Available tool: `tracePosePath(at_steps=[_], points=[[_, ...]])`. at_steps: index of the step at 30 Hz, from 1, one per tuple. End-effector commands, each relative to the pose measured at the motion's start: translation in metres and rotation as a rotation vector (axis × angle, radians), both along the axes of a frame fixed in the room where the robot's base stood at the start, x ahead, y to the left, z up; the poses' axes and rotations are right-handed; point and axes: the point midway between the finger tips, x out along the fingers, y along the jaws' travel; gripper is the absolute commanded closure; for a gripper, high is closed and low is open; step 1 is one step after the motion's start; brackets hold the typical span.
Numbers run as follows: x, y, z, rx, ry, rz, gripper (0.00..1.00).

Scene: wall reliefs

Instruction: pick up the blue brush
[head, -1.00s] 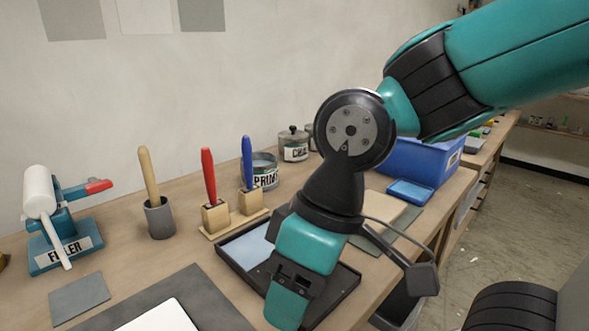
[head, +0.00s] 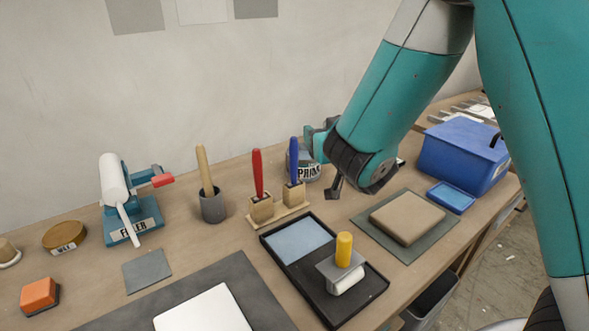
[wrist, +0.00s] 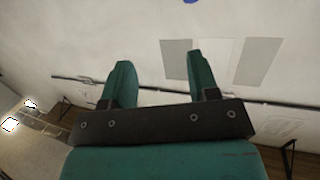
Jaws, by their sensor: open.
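The blue brush (head: 294,160) stands upright, handle up, in a small wooden block on a wooden base, just right of the red brush (head: 257,172) in its own block. My gripper (wrist: 160,80) is open and empty in the wrist view, its two teal fingers spread toward the wall. In the head view my arm comes down from the upper right, and its end, partly hidden by my own arm link, is just right of the blue handle. A blue patch shows at the top edge of the wrist view; I cannot tell what it is.
A PRIMER can (head: 306,166) stands right behind the blue brush. A black tray (head: 270,242) with a yellow-handled tool (head: 343,250) lies in front. A grey cup (head: 212,207) with a wooden-handled tool is to the left. A blue box (head: 460,158) is at the right.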

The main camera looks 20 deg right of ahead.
Motion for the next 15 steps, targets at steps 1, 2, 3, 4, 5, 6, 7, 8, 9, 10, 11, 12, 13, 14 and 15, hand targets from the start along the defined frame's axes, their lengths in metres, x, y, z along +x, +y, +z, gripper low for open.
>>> tracePosePath(at_steps=[1, 2, 3, 4, 5, 6, 7, 8, 9, 10, 11, 12, 13, 14, 15], points=[[0.002, 0.011, 0.003, -0.006, -0.038, 0.044, 0.45], [0.003, 0.015, 0.005, -0.006, -0.061, 0.066, 0.45], [0.004, 0.021, 0.007, -0.008, -0.085, 0.091, 0.45], [0.004, 0.024, 0.008, -0.009, -0.096, 0.106, 0.45], [0.004, 0.027, 0.007, -0.009, -0.107, 0.118, 0.45], [0.004, 0.029, 0.005, -0.010, -0.116, 0.129, 0.45], [0.004, 0.030, 0.001, -0.010, -0.120, 0.135, 0.45], [0.004, 0.031, -0.003, -0.009, -0.122, 0.136, 0.45], [0.004, 0.031, -0.010, -0.010, -0.123, 0.138, 0.45], [0.004, 0.030, -0.015, -0.010, -0.123, 0.137, 0.45], [0.004, 0.030, -0.021, -0.009, -0.122, 0.136, 0.45], [0.004, 0.030, -0.028, -0.011, -0.123, 0.136, 0.45], [0.004, 0.030, -0.033, -0.010, -0.123, 0.136, 0.45], [0.004, 0.030, -0.038, -0.009, -0.123, 0.136, 0.45], [0.004, 0.030, -0.043, -0.011, -0.123, 0.135, 0.45]])
